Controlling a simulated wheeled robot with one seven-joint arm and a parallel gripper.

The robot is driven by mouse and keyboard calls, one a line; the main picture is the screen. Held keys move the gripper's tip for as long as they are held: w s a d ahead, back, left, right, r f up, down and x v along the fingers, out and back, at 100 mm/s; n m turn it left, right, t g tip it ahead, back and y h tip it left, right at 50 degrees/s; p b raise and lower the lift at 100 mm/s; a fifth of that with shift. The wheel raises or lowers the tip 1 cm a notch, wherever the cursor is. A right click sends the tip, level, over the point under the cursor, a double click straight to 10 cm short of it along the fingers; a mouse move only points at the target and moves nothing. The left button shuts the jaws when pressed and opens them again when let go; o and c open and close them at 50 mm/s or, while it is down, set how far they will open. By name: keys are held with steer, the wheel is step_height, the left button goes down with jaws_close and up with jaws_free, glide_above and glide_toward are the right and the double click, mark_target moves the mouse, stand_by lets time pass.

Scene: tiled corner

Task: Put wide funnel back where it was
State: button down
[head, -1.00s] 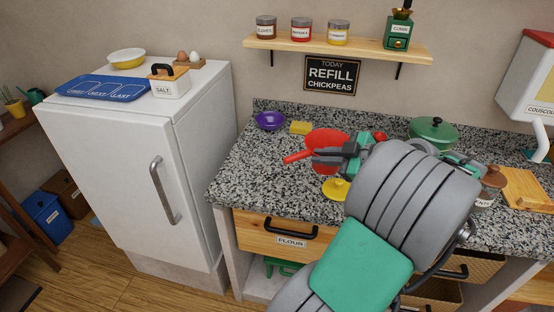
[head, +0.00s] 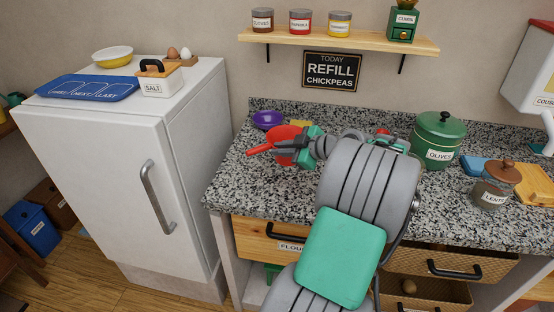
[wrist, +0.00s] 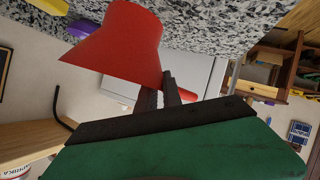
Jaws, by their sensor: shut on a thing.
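The wide red funnel (head: 286,142) is in my gripper (head: 308,150) above the left part of the granite counter, in front of the purple bowl and yellow sponge. Its red handle points left. In the wrist view, the funnel (wrist: 125,42) has its wide mouth toward the lower left, and my gripper's dark fingers (wrist: 160,95) are shut at its lower right edge, by the handle. My arm hides the middle of the counter.
A purple bowl (head: 268,119) and yellow sponge (head: 300,124) lie at the counter's back left. A green olives pot (head: 438,140) and lentils jar (head: 495,185) stand right. The spice shelf (head: 340,42) hangs above. A white fridge (head: 120,170) stands left.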

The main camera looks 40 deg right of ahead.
steer(key=f, duration=0.1)
steer(key=w+f, duration=0.1)
steer(key=f, duration=0.1)
steer(key=f+p, duration=0.1)
steer(key=f, duration=0.1)
steer(key=shift+w, duration=0.3)
steer(key=c, duration=1.5)
jaws_free()
steer(key=shift+a, duration=0.1)
